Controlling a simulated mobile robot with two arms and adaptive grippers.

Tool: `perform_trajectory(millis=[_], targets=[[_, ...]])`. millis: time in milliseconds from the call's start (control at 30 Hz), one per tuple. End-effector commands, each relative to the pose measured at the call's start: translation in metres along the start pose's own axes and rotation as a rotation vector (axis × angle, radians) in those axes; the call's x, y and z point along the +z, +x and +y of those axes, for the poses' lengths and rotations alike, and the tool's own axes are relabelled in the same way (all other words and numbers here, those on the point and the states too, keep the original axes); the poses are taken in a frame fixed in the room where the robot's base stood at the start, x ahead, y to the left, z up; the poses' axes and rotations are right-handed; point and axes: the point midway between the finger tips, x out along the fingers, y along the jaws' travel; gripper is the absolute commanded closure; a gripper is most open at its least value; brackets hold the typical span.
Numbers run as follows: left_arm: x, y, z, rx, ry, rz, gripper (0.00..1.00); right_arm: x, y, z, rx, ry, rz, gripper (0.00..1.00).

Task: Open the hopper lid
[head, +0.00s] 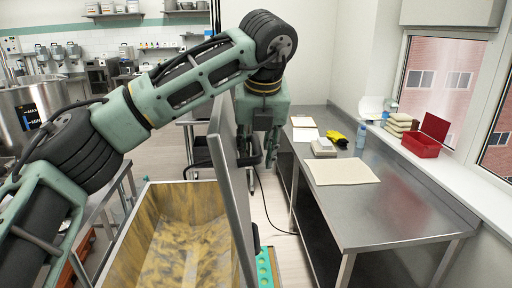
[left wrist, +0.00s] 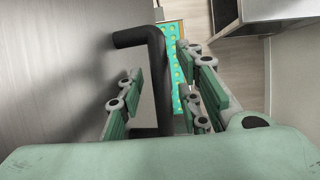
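The hopper (head: 180,225) is an open steel trough with yellow-stained inner walls. Its grey lid (head: 230,180) stands steeply raised along the hopper's right side, seen nearly edge-on. My left arm reaches over the hopper, and the left gripper (head: 258,145) is on the lid's right, outer side. In the left wrist view the lid (left wrist: 50,85) fills the left, with a black bar handle (left wrist: 160,80) on it. The left gripper (left wrist: 165,100) is open, with the handle between its fingers and gaps visible at both sides. My right gripper is not in view.
A steel table (head: 410,215) at right holds a cream sheet (head: 342,171), a blue bottle (head: 361,138) and yellow-black gloves (head: 336,138). A red box (head: 421,145) sits on the windowsill. A teal mould tray (head: 265,270) lies low beside the hopper. Floor shows between hopper and table.

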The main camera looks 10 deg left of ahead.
Motion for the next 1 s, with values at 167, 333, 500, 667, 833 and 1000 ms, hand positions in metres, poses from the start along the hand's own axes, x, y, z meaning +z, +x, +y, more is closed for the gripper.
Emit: perform_trajectory(millis=[167,333,500,667,833,1000], targets=[[0.001,-0.023,-0.001,-0.003,0.000,-0.004,0.67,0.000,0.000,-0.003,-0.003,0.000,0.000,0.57],[0.001,-0.060,-0.001,-0.003,0.001,-0.004,0.67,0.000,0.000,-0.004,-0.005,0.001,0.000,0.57],[0.000,-0.094,-0.001,-0.002,0.000,-0.004,0.67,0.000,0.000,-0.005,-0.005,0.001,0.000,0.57],[0.001,-0.113,0.000,0.000,-0.001,-0.003,0.67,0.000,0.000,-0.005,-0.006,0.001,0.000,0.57],[0.000,-0.119,0.000,0.000,0.000,-0.001,0.67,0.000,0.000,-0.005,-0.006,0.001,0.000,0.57],[0.000,-0.119,0.000,0.000,0.000,0.000,0.67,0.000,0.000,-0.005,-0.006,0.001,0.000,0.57]])
